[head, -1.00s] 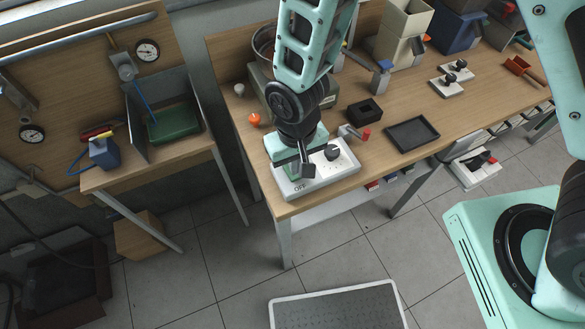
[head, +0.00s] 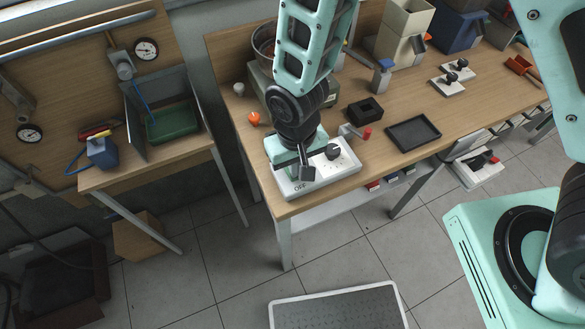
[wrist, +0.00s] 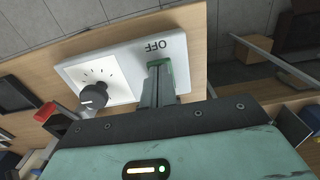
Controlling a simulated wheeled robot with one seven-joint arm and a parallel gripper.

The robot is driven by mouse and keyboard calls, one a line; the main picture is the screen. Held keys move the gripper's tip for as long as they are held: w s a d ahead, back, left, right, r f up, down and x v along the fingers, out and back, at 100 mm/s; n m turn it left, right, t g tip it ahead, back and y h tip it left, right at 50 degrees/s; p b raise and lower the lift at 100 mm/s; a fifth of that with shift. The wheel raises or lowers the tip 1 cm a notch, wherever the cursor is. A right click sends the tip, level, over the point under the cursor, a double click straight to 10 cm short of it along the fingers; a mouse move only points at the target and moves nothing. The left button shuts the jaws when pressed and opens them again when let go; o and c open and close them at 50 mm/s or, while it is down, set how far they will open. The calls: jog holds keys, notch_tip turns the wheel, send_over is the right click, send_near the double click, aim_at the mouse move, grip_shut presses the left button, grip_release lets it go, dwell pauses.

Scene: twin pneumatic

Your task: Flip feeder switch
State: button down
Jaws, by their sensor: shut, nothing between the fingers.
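The feeder's white control panel (head: 342,172) sits at the near left corner of the long bench, with OFF printed at its near end. It also shows in the wrist view (wrist: 118,85). A black knob (head: 333,152) with dial marks stands on it; the knob is also in the wrist view (wrist: 94,97). My gripper (head: 307,174) is shut and empty, pointing down over the OFF end. In the wrist view, my gripper (wrist: 160,88) reaches a narrow green and grey shape just below the OFF label. The switch is largely hidden there, so its position and any contact cannot be told.
A black open box (head: 365,110), a red-tipped lever (head: 355,133) and a black tray (head: 413,134) lie right of the panel. An orange ball-like knob (head: 254,119) is at the left. Floor before the bench is partly free, with a grey mat (head: 340,308).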

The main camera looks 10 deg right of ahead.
jog(key=shift+f, duration=0.3)
jog(key=shift+r, duration=0.1)
jog(key=shift+r+p, duration=2.55)
jog(key=shift+r, duration=0.85)
